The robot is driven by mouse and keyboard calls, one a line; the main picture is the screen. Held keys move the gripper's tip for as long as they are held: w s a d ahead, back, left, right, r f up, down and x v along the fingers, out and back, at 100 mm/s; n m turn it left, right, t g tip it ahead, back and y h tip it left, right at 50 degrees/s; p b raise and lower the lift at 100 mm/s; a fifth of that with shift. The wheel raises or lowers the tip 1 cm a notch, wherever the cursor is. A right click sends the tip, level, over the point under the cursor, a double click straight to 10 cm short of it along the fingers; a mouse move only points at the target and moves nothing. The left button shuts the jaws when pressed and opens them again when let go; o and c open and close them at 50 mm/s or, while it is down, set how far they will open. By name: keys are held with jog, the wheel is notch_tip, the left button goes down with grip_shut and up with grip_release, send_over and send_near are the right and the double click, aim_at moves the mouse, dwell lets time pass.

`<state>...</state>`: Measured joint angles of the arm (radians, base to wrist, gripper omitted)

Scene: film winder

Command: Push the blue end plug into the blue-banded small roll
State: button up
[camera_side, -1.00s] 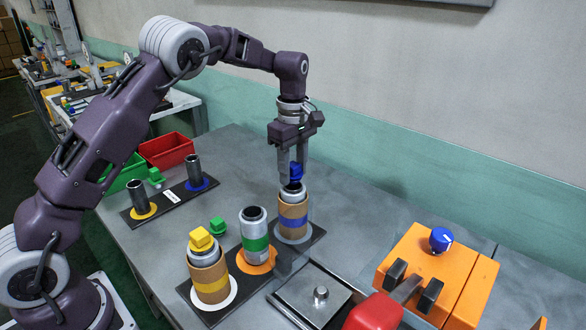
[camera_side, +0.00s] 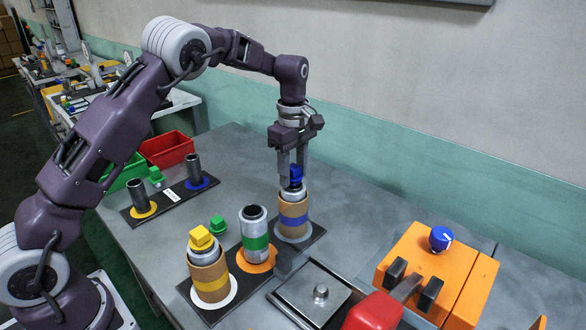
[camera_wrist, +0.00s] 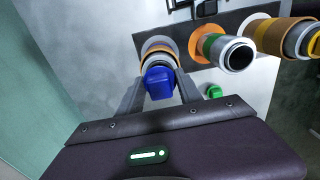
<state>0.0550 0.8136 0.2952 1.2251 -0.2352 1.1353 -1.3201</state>
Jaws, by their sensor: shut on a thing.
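The blue-banded small roll (camera_side: 293,218) stands upright on the grey disc at the far end of the black strip. The blue end plug (camera_side: 296,174) is between my gripper's fingers (camera_side: 293,172), which are shut on it, at the roll's top opening. In the wrist view the blue plug (camera_wrist: 159,83) covers most of the roll's mouth, and the roll (camera_wrist: 160,52) shows behind it. The plug's lower part is hidden, so how deep it sits cannot be told.
A green-banded roll (camera_side: 256,240) with an open top and a yellow-banded roll (camera_side: 209,280) with a yellow plug (camera_side: 202,238) share the strip. The orange machine (camera_side: 440,270) is at right.

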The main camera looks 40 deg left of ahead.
aim_at(293, 166)
jog(key=shift+f, duration=0.4)
jog(key=o, duration=1.4)
notch_tip(293, 166, up, 7)
jog(key=shift+c, duration=0.6)
